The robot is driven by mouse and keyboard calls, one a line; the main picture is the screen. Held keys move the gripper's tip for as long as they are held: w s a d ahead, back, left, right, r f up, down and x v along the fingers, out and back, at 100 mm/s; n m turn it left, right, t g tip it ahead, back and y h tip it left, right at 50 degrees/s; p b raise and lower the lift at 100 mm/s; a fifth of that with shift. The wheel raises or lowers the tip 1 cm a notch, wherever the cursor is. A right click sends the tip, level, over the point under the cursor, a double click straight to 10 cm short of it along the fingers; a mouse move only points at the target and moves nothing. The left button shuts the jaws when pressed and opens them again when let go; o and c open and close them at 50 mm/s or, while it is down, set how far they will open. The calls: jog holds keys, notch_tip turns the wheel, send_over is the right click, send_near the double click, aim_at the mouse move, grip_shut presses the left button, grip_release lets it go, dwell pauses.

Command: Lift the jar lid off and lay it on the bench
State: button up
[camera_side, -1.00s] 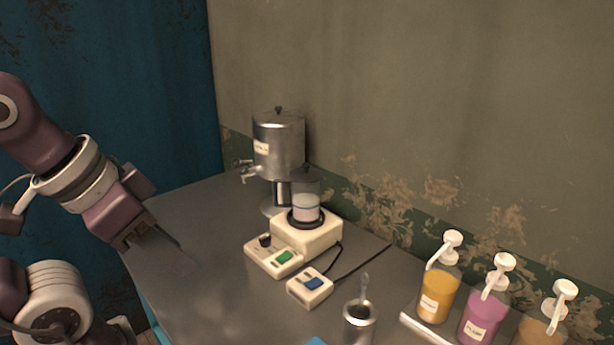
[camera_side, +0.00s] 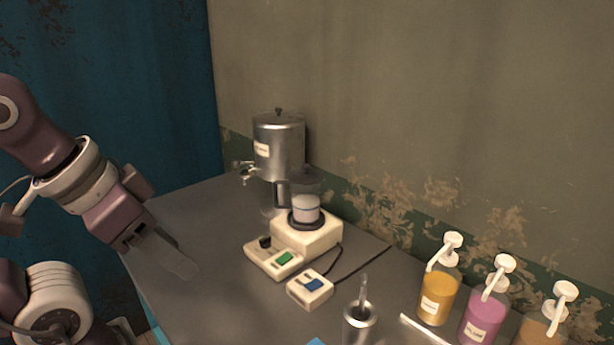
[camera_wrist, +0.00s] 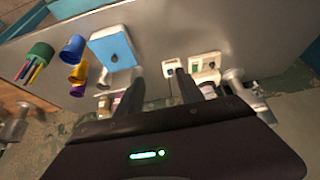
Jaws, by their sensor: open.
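The clear jar (camera_side: 306,190) stands upright on a cream base unit, with white liquid in its lower part and a dark handle at its left. Its dark lid (camera_side: 306,173) sits on top of the jar. My gripper (camera_side: 178,260) is open and empty, over the left part of the grey bench (camera_side: 225,305), well left of the jar and apart from it. In the wrist view, my gripper's two fingers (camera_wrist: 157,88) are spread with nothing between them. The jar is largely hidden there behind a finger, and I cannot make out its lid.
A steel urn (camera_side: 278,145) stands behind the jar. The base unit (camera_side: 305,238) and a blue-switch box (camera_side: 310,287) have cables. A steel cup (camera_side: 358,322) and pump bottles (camera_side: 440,285) stand front right. The wrist view shows a blue-topped box (camera_wrist: 112,47) and coloured cups (camera_wrist: 73,50). The left bench is clear.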

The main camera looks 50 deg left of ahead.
jog(key=m+t+y, duration=0.2)
jog(key=m+y, duration=0.7)
jog(key=m, duration=1.2)
send_over(306, 166)
jog(key=s+d, duration=0.4)
jog(key=s, duration=0.7)
jog(key=f, duration=0.1)
jog(key=w+f+m+t, duration=0.2)
jog(key=w+f+m, duration=0.1)
jog(key=w+m, duration=0.4)
jog(key=shift+n+y, duration=0.3)
jog(key=shift+n, duration=0.2)
jog(key=x, duration=0.6)
jog(key=shift+w+a+f, duration=0.2)
jog(key=shift+w+f, duration=0.05)
jog(key=shift+w, duration=0.05)
jog(key=shift+c, duration=0.5)
grip_shut()
